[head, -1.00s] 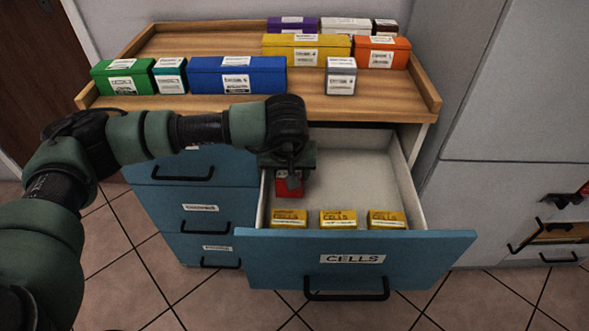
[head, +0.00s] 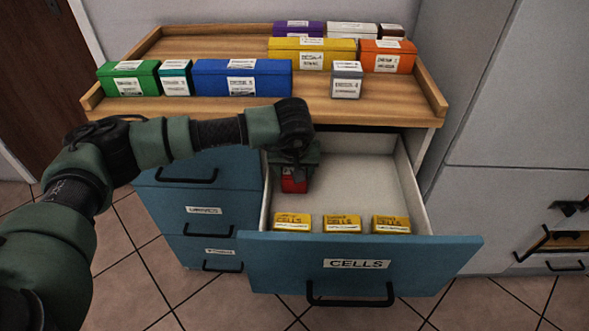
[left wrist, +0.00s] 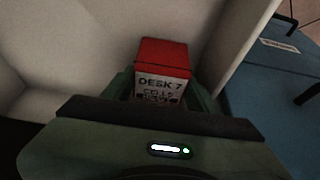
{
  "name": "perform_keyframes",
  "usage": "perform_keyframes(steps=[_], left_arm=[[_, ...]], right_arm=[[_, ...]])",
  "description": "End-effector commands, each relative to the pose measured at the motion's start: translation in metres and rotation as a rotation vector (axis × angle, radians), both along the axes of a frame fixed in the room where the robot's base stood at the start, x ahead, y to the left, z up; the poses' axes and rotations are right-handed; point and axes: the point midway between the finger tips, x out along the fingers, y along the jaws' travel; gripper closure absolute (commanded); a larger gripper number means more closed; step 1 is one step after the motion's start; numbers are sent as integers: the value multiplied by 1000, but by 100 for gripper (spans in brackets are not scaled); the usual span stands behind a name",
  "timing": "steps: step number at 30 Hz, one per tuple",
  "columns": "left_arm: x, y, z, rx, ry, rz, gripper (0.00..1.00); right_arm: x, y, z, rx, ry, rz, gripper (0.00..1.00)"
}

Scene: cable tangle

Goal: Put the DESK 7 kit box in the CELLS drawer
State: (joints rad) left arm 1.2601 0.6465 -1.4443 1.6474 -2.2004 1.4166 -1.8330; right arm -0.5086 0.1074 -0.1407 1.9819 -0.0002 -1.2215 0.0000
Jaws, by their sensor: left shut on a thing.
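The red DESK 7 kit box (head: 294,183) is inside the open CELLS drawer (head: 372,177), by its left wall. My left gripper (head: 292,166) is shut on the box from above and hides part of it. In the left wrist view the box (left wrist: 161,70) shows its red top and white label reading DESK 7 CELLS, between the fingers of my left gripper (left wrist: 163,95). Whether the box touches the drawer floor, I cannot tell. My right gripper is not in view.
Several yellow CELLS boxes (head: 342,224) stand along the drawer's front. The drawer's middle and right are bare. The wooden top (head: 225,45) above holds several coloured boxes. Other blue drawers (head: 205,210) are shut at the left. A grey cabinet (head: 520,110) stands at the right.

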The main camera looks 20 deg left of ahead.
Motion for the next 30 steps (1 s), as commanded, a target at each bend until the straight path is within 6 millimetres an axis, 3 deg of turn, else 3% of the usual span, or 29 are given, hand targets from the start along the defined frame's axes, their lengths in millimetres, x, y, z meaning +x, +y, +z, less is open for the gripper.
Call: perform_keyframes(steps=[1, 2, 16, 30], left_arm=[[0, 0, 0, 0, -2, 0, 100], [0, 0, 0, 0, 0, 0, 34], [0, 0, 5, -1, -1, 0, 33], [-36, -10, 94, 0, -2, 0, 33]], right_arm=[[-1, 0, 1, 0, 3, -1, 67], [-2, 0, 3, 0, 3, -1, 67], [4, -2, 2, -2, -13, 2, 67], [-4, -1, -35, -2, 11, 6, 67]])
